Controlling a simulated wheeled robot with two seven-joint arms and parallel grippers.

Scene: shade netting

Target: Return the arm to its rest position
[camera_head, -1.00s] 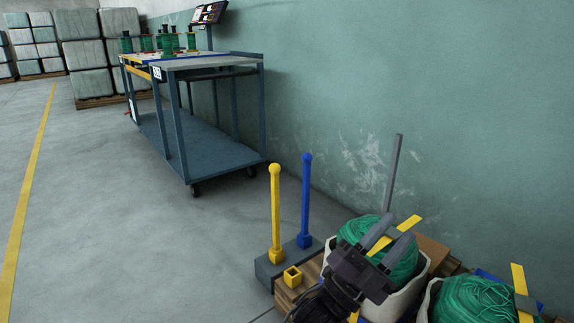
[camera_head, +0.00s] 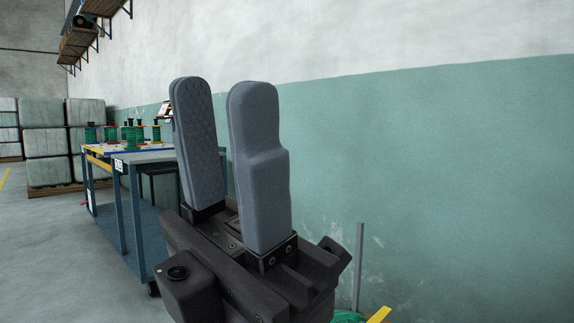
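My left gripper (camera_head: 222,92) stands large and close to the camera in the middle of the head view. Its two grey padded fingers point up and are apart, with nothing between them. Its dark body fills the lower middle and hides part of what lies behind. My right gripper is not in view.
A blue wheeled cart (camera_head: 133,226) with green spools (camera_head: 130,137) on top stands behind, to the left of my gripper. A grey upright post (camera_head: 359,266), a bit of green netting (camera_head: 347,316) and a yellow strip (camera_head: 379,315) show at the bottom. Wrapped bales (camera_head: 45,142) stand far left.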

